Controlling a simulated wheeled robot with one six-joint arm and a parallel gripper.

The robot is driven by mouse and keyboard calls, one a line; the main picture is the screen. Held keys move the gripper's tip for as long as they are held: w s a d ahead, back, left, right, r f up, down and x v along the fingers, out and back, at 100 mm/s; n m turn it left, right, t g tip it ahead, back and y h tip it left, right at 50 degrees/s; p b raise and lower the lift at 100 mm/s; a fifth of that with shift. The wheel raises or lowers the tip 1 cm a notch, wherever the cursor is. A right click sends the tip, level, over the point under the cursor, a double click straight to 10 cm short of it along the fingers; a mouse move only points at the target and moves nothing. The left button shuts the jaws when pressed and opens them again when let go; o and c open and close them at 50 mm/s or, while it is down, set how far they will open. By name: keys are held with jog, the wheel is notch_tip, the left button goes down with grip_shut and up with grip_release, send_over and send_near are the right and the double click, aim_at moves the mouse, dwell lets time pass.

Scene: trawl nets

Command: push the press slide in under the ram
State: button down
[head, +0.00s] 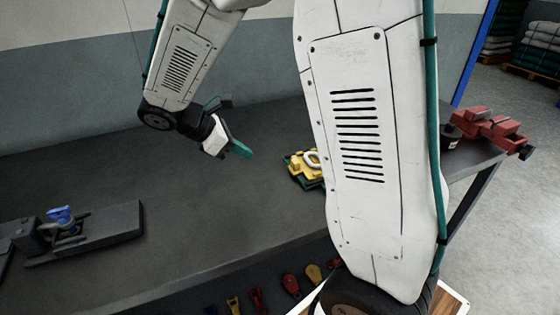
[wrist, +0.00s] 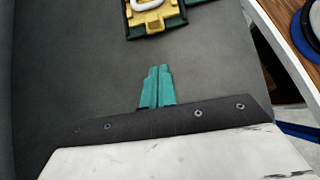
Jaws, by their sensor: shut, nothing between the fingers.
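A dark grey device with a long flat base (head: 115,232) lies on the bench at the far left of the head view. A small blue piece (head: 60,214) sits on it beside a dark upright block (head: 30,236); I cannot tell for sure which part is the slide or the ram. The left end of the device is cut off by the picture edge. My gripper (head: 242,150) has teal fingers, shut and empty, above the bench well to the right of the device. The fingers also show in the wrist view (wrist: 157,70), touching each other.
A yellow part with a white ring (head: 303,163) on a dark green base is partly behind my arm; the wrist view shows it too (wrist: 155,18), ahead of my fingertips. A red vise (head: 490,128) stands at the right. The bench's middle is clear.

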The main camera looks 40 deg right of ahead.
aim_at(292, 167)
jog(key=x, duration=1)
jog(key=shift+a, duration=0.1)
jog(key=d, duration=0.2)
jog(key=shift+s+d, duration=0.25)
jog(key=shift+s, duration=0.05)
jog(key=shift+d+f, duration=0.1)
jog(key=shift+d, duration=0.25)
jog(key=shift+s+d, duration=0.15)
jog(key=shift+d, duration=0.25)
